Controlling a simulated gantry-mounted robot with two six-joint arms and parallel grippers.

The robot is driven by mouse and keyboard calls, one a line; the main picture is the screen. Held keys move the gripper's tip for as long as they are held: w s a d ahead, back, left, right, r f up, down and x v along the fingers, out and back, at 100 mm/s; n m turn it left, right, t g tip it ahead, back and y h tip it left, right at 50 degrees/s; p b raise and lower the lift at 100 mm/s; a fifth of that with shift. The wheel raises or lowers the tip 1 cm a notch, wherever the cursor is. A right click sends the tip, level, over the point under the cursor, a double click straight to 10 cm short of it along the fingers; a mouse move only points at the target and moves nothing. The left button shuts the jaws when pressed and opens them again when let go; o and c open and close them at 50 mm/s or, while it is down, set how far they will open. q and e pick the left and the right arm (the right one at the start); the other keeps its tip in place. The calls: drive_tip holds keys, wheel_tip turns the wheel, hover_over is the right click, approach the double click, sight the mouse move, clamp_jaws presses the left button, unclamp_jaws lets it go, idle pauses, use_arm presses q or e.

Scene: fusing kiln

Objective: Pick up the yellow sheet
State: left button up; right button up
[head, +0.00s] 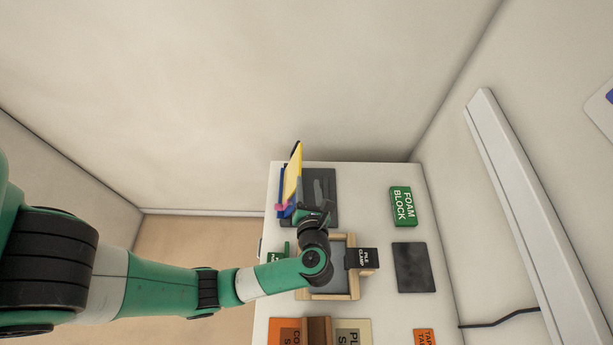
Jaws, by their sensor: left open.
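The yellow sheet (293,173) stands upright, slightly tilted, at the far left of the white table, beside blue and dark sheets and a pink piece. My left gripper (312,212) is just in front of and to the right of the sheet's lower part. Its jaws are open, but the arm's wrist hides much of them. I cannot tell whether a finger touches the sheet. The sheet's lower edge is partly hidden. My right gripper is not in view.
A wooden frame (352,284) with a black pile clamp (361,258) lies under my left wrist. A green foam block (403,206) and a dark plate (413,267) lie to the right. Labelled orange and cream items sit at the front. White walls stand behind and right.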

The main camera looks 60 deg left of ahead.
sight(299, 165)
use_arm(q)
drive_tip(key=shift+g, duration=0.6)
drive_tip(key=a+f, duration=0.1)
drive_tip(key=a, duration=0.1)
drive_tip(key=a+f, duration=0.3)
drive_tip(key=shift+a, duration=0.3)
drive_tip(key=x, duration=0.5)
drive_tip(key=shift+w+a+r, duration=0.1)
drive_tip(key=shift+w+a, duration=0.1)
drive_tip(key=shift+a, duration=0.1)
clamp_jaws()
drive_tip(key=shift+r, duration=0.1)
